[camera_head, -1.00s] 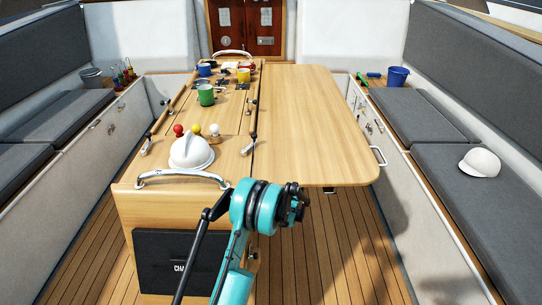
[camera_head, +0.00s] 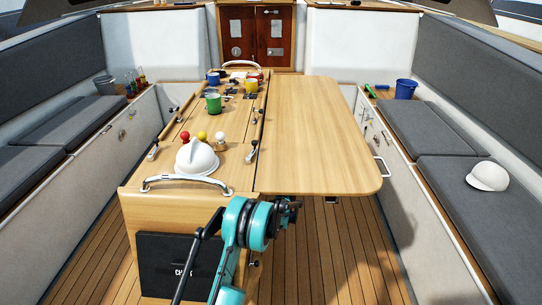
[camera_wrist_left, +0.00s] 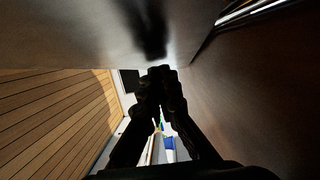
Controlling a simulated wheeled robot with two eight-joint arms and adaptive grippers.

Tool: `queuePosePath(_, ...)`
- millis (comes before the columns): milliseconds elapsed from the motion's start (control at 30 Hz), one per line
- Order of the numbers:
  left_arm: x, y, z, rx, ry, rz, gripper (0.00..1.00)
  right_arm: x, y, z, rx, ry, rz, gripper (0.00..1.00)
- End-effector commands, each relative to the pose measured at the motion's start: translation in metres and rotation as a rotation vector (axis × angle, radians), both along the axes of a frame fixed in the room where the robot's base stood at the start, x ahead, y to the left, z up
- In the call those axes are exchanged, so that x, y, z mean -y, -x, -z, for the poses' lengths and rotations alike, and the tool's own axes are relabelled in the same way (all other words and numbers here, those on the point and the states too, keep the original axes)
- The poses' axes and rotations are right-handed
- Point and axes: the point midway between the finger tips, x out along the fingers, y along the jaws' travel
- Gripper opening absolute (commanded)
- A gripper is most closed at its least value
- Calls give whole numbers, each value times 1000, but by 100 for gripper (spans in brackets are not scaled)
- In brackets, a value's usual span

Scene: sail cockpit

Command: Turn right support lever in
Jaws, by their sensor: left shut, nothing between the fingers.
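The table's right leaf (camera_head: 320,130) is raised level beside the centre console (camera_head: 165,212). A slim handle with a dark end (camera_head: 252,150) stands at the console's right edge, and a similar one (camera_head: 153,150) at its left edge. I cannot tell whether either is the right support lever. A small dark fitting (camera_head: 331,200) shows under the leaf's near edge. In the left wrist view my left gripper (camera_wrist_left: 160,74) is shut and empty, between dark surfaces. My right gripper is out of view.
Cushioned benches line both sides. The wooden floor (camera_head: 340,255) right of the console is clear.

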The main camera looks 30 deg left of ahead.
Motion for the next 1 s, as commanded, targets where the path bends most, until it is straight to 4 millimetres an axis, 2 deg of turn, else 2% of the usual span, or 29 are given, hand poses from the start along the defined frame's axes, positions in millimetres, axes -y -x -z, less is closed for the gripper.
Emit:
queuePosePath(133, 13, 14, 0, 0, 0, 3, 0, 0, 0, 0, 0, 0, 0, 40)
queuePosePath(400, 50, 60, 0, 0, 0, 2, 0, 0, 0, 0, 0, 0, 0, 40)
queuePosePath(600, 69, 84, 0, 0, 0, 1, 0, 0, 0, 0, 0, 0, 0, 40)
queuePosePath(733, 76, 87, 0, 0, 0, -22, 0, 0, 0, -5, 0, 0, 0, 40)
queuePosePath(900, 84, 79, 5, 0, 0, -167, 0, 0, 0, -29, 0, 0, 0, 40)
queuePosePath(1000, 86, 79, 10, 0, 0, -231, 0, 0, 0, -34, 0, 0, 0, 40)
